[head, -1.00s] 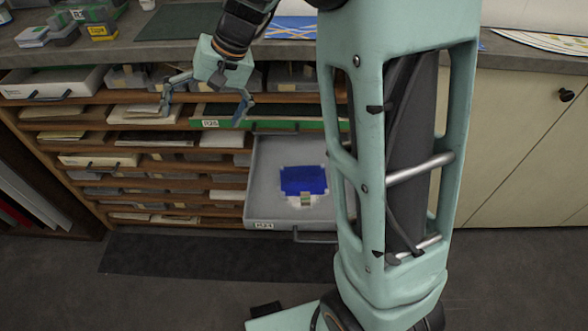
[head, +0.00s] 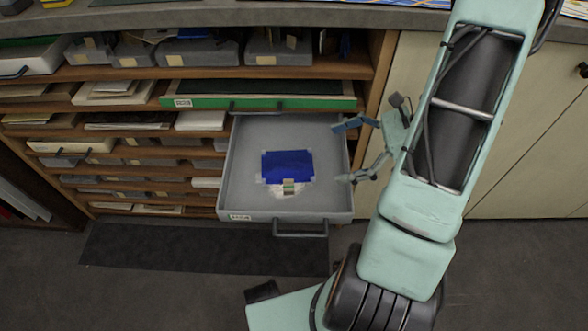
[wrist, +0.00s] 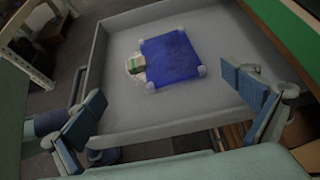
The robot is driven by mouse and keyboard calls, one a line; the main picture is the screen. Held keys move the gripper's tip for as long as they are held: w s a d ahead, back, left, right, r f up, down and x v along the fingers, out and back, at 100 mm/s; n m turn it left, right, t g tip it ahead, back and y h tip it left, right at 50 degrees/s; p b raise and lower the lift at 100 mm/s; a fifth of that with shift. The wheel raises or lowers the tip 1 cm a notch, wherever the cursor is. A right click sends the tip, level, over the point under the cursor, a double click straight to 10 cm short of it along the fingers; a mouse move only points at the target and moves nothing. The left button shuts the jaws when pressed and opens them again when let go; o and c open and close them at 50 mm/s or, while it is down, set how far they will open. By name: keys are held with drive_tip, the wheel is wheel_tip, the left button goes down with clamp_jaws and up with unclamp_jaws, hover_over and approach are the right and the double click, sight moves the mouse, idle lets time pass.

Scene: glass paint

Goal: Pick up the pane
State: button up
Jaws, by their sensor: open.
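The pane is a blue rectangle (head: 287,166) lying in an open grey drawer (head: 245,195), with pale pieces at its corners and a small striped label on a whitish patch at its front edge. The wrist view shows the blue pane (wrist: 173,58) near the middle of the drawer (wrist: 118,120). My gripper (head: 342,152) is open and empty at the drawer's right side, its fingers reaching toward the drawer wall. In the wrist view my gripper's fingers (wrist: 172,100) are spread wide, with the pane beyond them and apart from them.
A green-fronted drawer (head: 250,102) sits just above the open drawer. Shelves with trays and papers fill the left of the cabinet. Cream cupboard doors (head: 520,150) stand at the right. A dark mat (head: 190,248) lies on the floor in front.

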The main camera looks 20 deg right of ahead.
drive_tip(key=b, duration=0.2)
approach(287, 170)
drive_tip(key=shift+x, duration=1)
drive_tip(key=b+x, duration=0.1)
drive_tip(key=x, duration=0.4)
drive_tip(key=shift+f+b, duration=0.2)
drive_tip(key=shift+b, duration=0.1)
drive_tip(key=c, duration=0.9)
drive_tip(key=shift+r, duration=0.15)
